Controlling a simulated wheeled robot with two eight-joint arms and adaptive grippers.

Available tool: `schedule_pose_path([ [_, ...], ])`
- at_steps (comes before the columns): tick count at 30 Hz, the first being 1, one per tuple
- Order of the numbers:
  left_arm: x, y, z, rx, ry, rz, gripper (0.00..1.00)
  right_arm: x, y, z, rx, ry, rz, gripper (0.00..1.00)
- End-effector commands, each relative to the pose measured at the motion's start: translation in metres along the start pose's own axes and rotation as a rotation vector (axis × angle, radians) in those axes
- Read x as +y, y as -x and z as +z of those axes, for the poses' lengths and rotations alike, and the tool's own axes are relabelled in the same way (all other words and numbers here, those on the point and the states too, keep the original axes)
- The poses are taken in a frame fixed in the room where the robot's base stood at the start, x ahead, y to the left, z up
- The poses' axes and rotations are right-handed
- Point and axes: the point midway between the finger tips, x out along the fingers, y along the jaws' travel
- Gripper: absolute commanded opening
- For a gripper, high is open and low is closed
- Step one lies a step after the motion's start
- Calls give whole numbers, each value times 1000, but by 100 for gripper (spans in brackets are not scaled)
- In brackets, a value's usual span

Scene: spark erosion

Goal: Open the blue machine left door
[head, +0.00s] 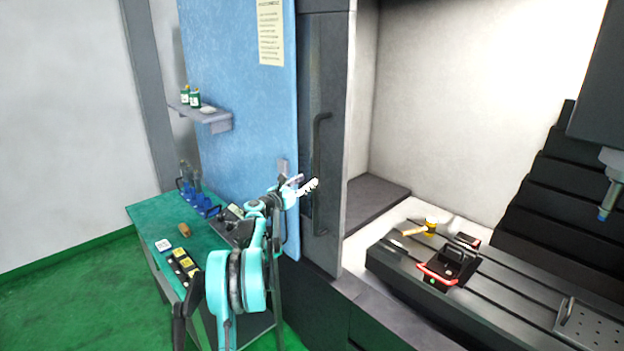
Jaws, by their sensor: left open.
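The machine's left door (338,130) is a tall dark grey panel beside the blue side panel (240,100). A long black vertical handle (317,150) runs down it. To the right of the door the pale machine interior shows through an open gap. My left gripper (306,187) is open and empty, just in front of the lower half of the handle. It overlaps the door's left part in the picture; whether it touches the handle I cannot tell. My right gripper is out of view.
A green-topped table (150,216) with small tools and blocks stands left of my arm. A small shelf (215,118) with bottles juts from the blue side. Inside, a slotted worktable (490,300) holds a black and red device (447,268) and a yellow-handled tool (414,231).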

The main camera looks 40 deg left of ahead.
Motion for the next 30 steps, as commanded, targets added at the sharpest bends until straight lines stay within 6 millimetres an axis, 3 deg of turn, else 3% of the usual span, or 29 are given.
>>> schedule_pose_path([
  [3,1,27,0,0,-1,3,41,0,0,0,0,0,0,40],
  [10,1,55,0,0,-1,2,41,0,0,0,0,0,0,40],
  [30,-1,59,0,2,-4,-1,41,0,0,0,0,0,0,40],
])
